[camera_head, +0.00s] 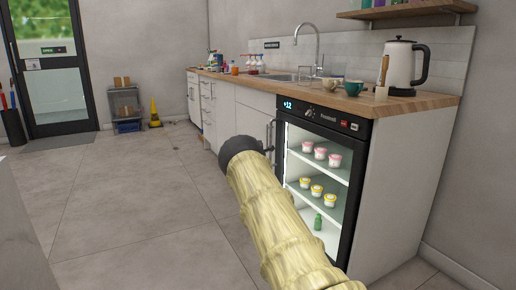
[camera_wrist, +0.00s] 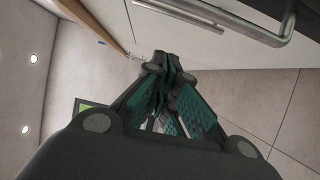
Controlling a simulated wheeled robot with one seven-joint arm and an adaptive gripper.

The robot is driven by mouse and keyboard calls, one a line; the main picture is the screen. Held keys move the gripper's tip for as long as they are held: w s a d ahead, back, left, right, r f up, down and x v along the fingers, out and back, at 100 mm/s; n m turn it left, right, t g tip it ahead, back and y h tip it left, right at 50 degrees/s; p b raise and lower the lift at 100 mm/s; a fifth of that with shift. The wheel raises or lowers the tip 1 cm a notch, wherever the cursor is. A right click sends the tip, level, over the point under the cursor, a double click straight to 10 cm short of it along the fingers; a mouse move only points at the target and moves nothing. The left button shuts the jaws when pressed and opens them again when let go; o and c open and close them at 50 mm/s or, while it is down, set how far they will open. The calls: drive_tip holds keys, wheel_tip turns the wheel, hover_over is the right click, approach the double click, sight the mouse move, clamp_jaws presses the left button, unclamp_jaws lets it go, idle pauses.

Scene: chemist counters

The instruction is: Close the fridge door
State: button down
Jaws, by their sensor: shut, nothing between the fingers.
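The fridge (camera_head: 350,190) is the black-framed unit under the right end of the counter, with a lit display and bright shelves inside. My arm crosses in front of its lower left part. I cannot tell how far its door stands open; no swung-out door panel shows clearly. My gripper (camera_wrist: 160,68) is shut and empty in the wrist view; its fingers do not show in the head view. Metal bar handles, one of them a grey handle (camera_wrist: 262,32), lie on pale panels beyond the fingertips in the wrist view, apart from them as far as I can see.
The wooden counter (camera_head: 355,103) carries a kettle (camera_head: 404,66), cups and a sink. White cabinets (camera_head: 224,110) run left of the fridge. Pots (camera_head: 317,190) stand on the fridge shelves. The tiled floor (camera_head: 130,200) is open at left; a yellow floor sign (camera_head: 154,113) stands far back.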

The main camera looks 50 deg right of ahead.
drive_tip(key=p+v, duration=0.2)
drive_tip(key=v, duration=0.5)
drive_tip(key=shift+s+d+p, duration=0.15)
drive_tip(key=shift+s+p, duration=0.05)
drive_tip(key=shift+p, duration=0.15)
